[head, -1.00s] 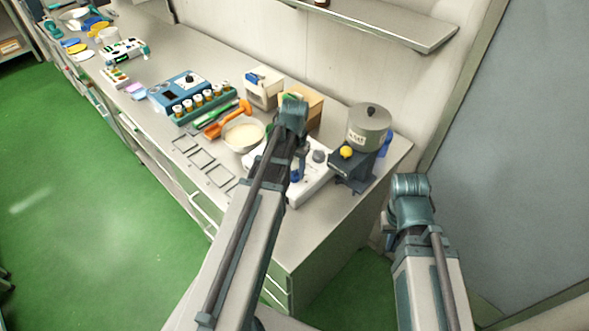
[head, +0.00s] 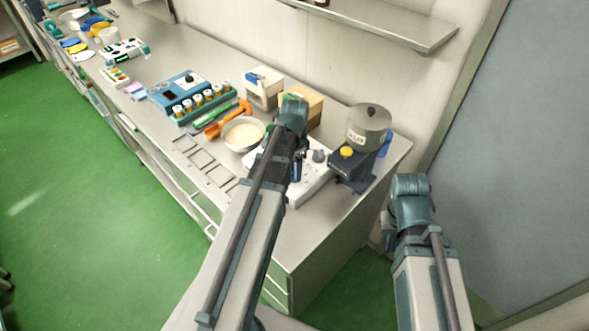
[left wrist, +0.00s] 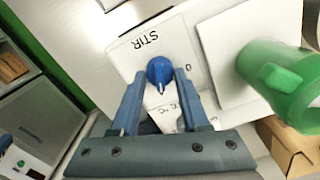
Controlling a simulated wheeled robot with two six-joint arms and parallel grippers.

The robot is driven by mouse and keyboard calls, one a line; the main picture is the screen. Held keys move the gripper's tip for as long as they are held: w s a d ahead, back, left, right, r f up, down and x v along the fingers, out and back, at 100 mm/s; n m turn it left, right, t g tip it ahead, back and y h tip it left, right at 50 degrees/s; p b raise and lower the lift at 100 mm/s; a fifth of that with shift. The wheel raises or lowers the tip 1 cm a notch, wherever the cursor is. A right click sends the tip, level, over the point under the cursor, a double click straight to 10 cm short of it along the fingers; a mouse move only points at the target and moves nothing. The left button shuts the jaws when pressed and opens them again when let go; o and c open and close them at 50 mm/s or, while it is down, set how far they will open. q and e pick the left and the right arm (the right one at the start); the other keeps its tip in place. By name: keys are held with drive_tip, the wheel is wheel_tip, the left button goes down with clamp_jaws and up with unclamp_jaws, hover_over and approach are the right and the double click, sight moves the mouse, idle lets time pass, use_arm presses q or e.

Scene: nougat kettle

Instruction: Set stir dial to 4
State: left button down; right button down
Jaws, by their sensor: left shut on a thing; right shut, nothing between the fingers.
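The blue stir dial (left wrist: 160,71) sits on a white panel under the printed word STIR in the left wrist view. My left gripper (left wrist: 161,80) is shut on the dial, one finger on each side. The dial's white pointer mark points toward the gripper's palm. The scale figures around it are mostly hidden or too small to read. In the head view my left gripper (head: 297,170) is over the white appliance (head: 316,180), and the arm hides the dial. My right gripper (head: 389,238) is shut and empty, low beyond the bench's right end.
A green mug-like vessel (left wrist: 275,80) stands on a white square plate beside the dial. A grey machine with a drum (head: 368,130) stands right of the appliance.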

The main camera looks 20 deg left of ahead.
idle(0.3)
use_arm(q)
drive_tip(key=shift+c, duration=2)
unclamp_jaws()
drive_tip(key=shift+r, duration=0.1)
wheel_tip(320, 180, up, 14)
drive_tip(key=p, duration=1.3)
drive_tip(key=shift+f+p, duration=0.2)
drive_tip(key=shift+p, duration=0.2)
